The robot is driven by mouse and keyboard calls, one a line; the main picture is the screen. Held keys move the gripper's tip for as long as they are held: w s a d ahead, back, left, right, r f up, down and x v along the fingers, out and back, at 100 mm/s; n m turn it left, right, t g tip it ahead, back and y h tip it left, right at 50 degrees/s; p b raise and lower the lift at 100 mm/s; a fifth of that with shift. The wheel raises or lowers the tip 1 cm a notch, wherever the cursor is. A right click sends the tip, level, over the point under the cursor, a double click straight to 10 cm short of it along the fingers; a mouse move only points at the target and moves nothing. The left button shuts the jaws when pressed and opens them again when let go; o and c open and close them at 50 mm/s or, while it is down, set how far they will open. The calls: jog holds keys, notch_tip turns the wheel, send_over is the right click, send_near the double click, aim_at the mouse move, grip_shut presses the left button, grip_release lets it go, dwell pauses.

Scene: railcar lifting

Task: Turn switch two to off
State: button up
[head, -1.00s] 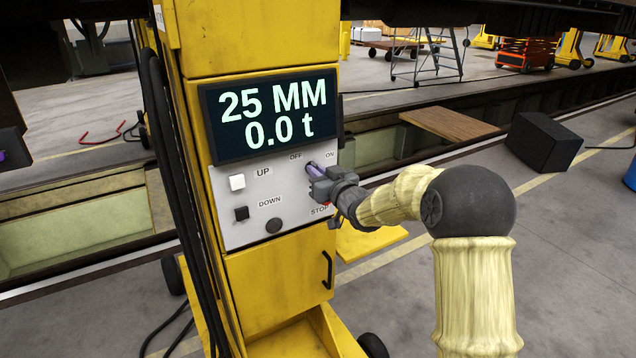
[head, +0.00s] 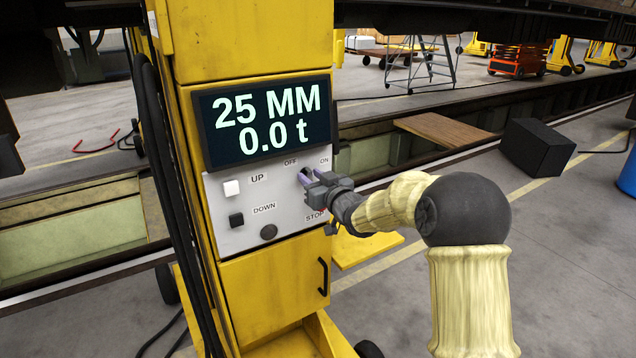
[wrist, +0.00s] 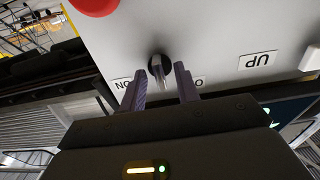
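A yellow lifting column bears a light control panel (head: 222,211). Its rotary switch (wrist: 158,66) is a dark knob with a lighter lever, between the ON label (wrist: 122,83) and the OFF label, which is partly hidden in the wrist view but readable in the head view (head: 290,162). I cannot tell which label the lever points to. My gripper (wrist: 160,78) is open, with its two purplish fingers on either side of the lever. Contact is not clear. In the head view, my gripper covers most of the switch. No number two shows on the column.
The display (head: 264,122) above the panel reads 25 MM and 0.0 t. A white UP button (head: 232,188), a black DOWN button (head: 236,220) and a red stop button (wrist: 98,4) are nearby. Cables (head: 165,150) hang along the column's left side.

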jog(key=b+v, duration=0.3)
jog(key=v, duration=1.4)
jog(key=shift+s+d, duration=0.1)
jog(key=shift+d, duration=0.1)
jog(key=s+d+f+m+g+h+p, duration=0.4)
jog(key=s+d+f+m+g+h, duration=0.1)
jog(key=s+d+f+h, duration=0.35)
jog(key=s+d+f+m+g+p, duration=0.1)
jog(key=s+f+g, duration=0.1)
jog(key=s, duration=0.5)
jog(key=s+d+f+m+g+h+p, duration=0.1)
jog(key=s+f+g, duration=0.1)
jog(key=s+g, duration=0.3)
jog(key=s, duration=0.3)
jog(key=shift+d+p, duration=0.25)
jog(key=shift+p, duration=0.15)
jog(key=shift+w+f+h, duration=0.15)
jog(key=shift+h, duration=0.1)
